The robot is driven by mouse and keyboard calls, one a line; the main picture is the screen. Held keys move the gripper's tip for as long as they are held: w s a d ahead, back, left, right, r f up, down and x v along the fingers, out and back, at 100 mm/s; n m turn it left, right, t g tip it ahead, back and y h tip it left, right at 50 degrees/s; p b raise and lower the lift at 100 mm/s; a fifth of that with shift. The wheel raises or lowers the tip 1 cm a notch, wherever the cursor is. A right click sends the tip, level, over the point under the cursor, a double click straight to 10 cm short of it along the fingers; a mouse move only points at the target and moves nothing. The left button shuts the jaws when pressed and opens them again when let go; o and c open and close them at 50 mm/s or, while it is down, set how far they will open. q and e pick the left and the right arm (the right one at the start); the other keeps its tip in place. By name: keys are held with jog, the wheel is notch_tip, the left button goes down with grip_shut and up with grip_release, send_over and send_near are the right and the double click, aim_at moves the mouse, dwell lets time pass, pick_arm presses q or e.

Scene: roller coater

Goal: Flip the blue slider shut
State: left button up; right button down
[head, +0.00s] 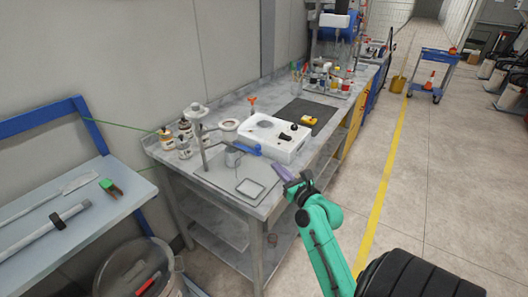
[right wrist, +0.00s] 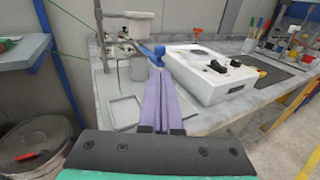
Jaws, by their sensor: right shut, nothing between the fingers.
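The blue slider (head: 247,149) is a small blue lever at the left end of a white box (head: 286,150) on the grey workbench. It also shows in the right wrist view (right wrist: 152,52), just beyond my fingertips; whether they touch it I cannot tell there. My right gripper (head: 279,168) has purple fingers held together with nothing between them. It is at the bench's front edge, to the right of and nearer than the slider, and apart from it in the head view. In the right wrist view the shut fingers (right wrist: 157,80) point toward the slider. My left gripper is not in view.
A metal cup (head: 233,158) and a stand (head: 197,120) are left of the slider. A shallow square tray (head: 250,188) lies in front. Jars (head: 183,146) stand behind on the left. A dark mat (head: 318,113) lies beyond the box. The floor to the right is open.

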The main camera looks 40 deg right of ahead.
aim_at(259, 149)
jog(key=w, duration=0.2)
jog(key=w+d+p, duration=0.1)
jog(key=w, duration=0.5)
jog(key=shift+w+d+p, duration=0.25)
jog(key=shift+d+p, duration=0.05)
jog(key=shift+p, duration=0.1)
jog(key=shift+w+f, duration=0.2)
jog(key=shift+w, duration=0.25)
jog(key=w, duration=0.1)
jog(key=w+a, duration=0.1)
jog(key=shift+w+r, duration=0.1)
jog(key=shift+w, duration=0.3)
